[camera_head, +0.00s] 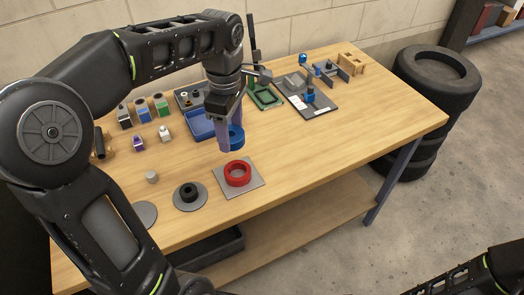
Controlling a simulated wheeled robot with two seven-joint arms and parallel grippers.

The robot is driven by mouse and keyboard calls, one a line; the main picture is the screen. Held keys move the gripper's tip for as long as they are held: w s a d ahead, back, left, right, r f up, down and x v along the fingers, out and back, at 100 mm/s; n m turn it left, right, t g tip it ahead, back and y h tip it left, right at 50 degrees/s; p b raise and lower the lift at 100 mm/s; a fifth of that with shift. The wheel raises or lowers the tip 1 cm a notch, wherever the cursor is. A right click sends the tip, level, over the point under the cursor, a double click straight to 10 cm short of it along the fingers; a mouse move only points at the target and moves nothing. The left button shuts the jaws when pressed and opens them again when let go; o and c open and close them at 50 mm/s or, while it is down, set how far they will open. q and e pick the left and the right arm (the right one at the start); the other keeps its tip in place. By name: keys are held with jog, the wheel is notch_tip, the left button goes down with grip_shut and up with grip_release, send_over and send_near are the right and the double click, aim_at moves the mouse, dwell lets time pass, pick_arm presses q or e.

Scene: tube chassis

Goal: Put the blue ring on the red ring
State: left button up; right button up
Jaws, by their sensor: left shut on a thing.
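The blue ring (237,138) is held by my left gripper (230,143), whose fingers point down and are shut on it. One finger partly covers the ring's left side. The red ring (238,173) lies flat on a square grey plate (252,186) near the front edge of the workbench. The blue ring shows just behind the red ring in the picture, apart from it. How high the blue ring hangs above the bench is hard to tell. My right gripper is not in view.
A black ring on a round grey disc (178,203) sits to the left of the plate. Several small parts fill the back of the wooden workbench (335,138), whose right front is clear. Stacked tyres (436,75) stand to the right.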

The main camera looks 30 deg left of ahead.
pick_arm(q)
notch_tip(320, 180, down, 7)
jog(key=shift+w+d+r+p, duration=0.15)
jog(key=shift+w+r+p, duration=0.05)
jog(key=shift+w+p, duration=0.15)
dwell(0.4)
jog(key=shift+s, duration=0.1)
notch_tip(320, 180, down, 3)
jog(key=shift+f, duration=0.35)
jog(key=shift+f+b, duration=0.4)
jog(key=shift+f, duration=0.2)
